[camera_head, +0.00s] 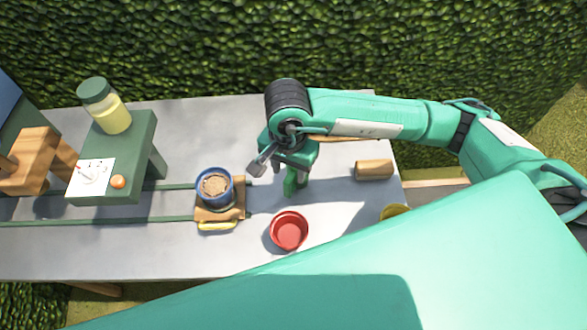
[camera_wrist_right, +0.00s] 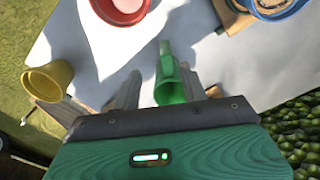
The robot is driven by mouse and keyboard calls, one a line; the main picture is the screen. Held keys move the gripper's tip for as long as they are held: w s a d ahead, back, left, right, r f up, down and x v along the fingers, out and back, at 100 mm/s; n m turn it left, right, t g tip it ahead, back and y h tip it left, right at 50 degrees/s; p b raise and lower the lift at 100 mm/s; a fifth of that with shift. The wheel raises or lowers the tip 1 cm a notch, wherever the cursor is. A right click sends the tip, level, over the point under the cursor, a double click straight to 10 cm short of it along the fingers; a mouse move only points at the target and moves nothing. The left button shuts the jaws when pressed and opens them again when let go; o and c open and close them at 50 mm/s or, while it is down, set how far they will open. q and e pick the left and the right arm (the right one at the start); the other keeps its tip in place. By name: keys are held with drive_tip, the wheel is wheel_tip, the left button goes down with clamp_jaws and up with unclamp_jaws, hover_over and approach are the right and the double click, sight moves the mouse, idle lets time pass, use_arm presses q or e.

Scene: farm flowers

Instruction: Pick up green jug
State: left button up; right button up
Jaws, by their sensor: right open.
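The green jug (camera_head: 293,184) stands on the grey table, partly hidden under my right gripper (camera_head: 288,160) in the head view. The gripper is open, with a gap visible between the left finger and the jug. I cannot tell whether the right finger touches it. My left gripper is not in view.
A red bowl (camera_head: 289,231) and a blue pot (camera_head: 213,186) on a wooden cart stand near the jug. A wooden block (camera_head: 374,170) and a yellow pot (camera_head: 394,211) are to the right. A green stand (camera_head: 140,140) with a jar (camera_head: 105,107) is at left. A hedge (camera_head: 200,45) runs behind.

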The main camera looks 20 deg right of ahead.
sight(288, 180)
wheel_tip(288, 180, down, 4)
drive_tip(key=shift+w+f+p, duration=0.1)
drive_tip(key=shift+f+p, duration=0.15)
drive_tip(key=shift+p, duration=0.1)
drive_tip(key=shift+f, duration=0.5)
drive_tip(key=f+p, duration=0.1)
drive_tip(key=f, duration=0.1)
drive_tip(key=w+f+p, duration=0.1)
drive_tip(key=f, duration=0.1)
drive_tip(key=shift+f, duration=0.1)
drive_tip(key=shift+f+p, duration=0.3)
drive_tip(key=shift+f, duration=0.1)
drive_tip(key=shift+c, duration=0.2)
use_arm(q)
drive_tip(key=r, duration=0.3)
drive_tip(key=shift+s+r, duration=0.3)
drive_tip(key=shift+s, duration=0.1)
use_arm(e)
clamp_jaws()
